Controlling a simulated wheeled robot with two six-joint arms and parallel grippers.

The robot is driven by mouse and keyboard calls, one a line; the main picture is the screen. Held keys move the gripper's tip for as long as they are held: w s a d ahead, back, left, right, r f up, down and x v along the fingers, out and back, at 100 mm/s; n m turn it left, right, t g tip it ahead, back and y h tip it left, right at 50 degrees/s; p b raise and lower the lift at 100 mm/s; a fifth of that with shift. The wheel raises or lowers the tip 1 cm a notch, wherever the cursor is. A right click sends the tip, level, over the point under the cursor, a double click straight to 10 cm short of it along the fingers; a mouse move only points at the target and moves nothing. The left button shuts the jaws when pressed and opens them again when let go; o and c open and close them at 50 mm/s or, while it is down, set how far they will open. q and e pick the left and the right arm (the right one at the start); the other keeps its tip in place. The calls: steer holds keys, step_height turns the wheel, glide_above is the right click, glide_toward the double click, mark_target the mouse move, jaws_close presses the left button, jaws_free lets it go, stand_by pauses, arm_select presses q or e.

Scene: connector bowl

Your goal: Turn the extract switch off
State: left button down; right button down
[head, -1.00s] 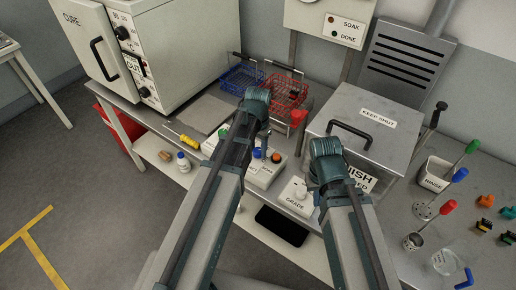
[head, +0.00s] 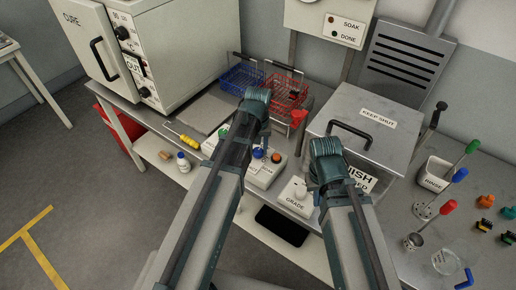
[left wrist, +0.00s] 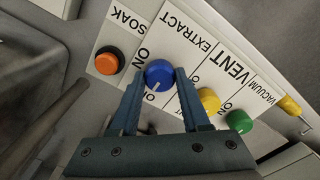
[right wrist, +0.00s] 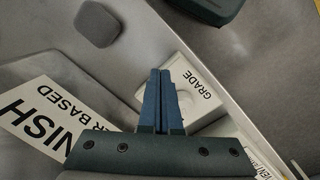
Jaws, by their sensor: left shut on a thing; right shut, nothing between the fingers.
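The extract switch is a round blue knob (left wrist: 159,73) under the EXTRACT label on a white panel (left wrist: 182,45). Its short white mark shows on the knob's lower part in the left wrist view; I cannot tell its exact setting. My left gripper (left wrist: 157,88) is shut on the blue knob, one finger on each side. In the head view the blue knob (head: 257,153) shows beside my left arm, which hides part of the panel. My right gripper (right wrist: 163,75) is shut and empty above the bench, near the GRADE box (right wrist: 192,92).
An orange SOAK button (left wrist: 108,62) sits beside the blue knob; yellow (left wrist: 209,100) and green (left wrist: 239,121) knobs are on its other side. The KEEP SHUT box (head: 375,140) stands right of the panel. Blue (head: 241,78) and red (head: 286,92) wire baskets stand behind.

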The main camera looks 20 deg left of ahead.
mark_target(258, 151)
stand_by(0.5)
arm_select(q)
steer(key=shift+c, duration=1.9)
jaws_free()
step_height(258, 151, up, 14)
steer(key=p, duration=1.3)
steer(key=shift+p, duration=0.4)
arm_select(e)
step_height(258, 151, up, 14)
arm_select(q)
steer(key=shift+s+d+f, duration=0.1)
steer(key=shift+f, duration=0.05)
arm_select(e)
steer(key=shift+f, duration=0.15)
arm_select(q)
steer(key=s+d+f+m+b, duration=0.2)
steer(key=s+d+m, duration=0.1)
steer(key=s+d, duration=0.2)
steer(key=s+d+f+m+y+b, duration=0.1)
steer(key=s+d+m, duration=0.3)
steer(key=s, duration=0.5)
steer(key=shift+s+d+f+b, duration=0.25)
steer(key=shift+d+f+b, duration=0.35)
steer(key=shift+f+b, duration=0.25)
arm_select(e)
step_height(258, 151, down, 5)
steer(key=shift+r, duration=0.15)
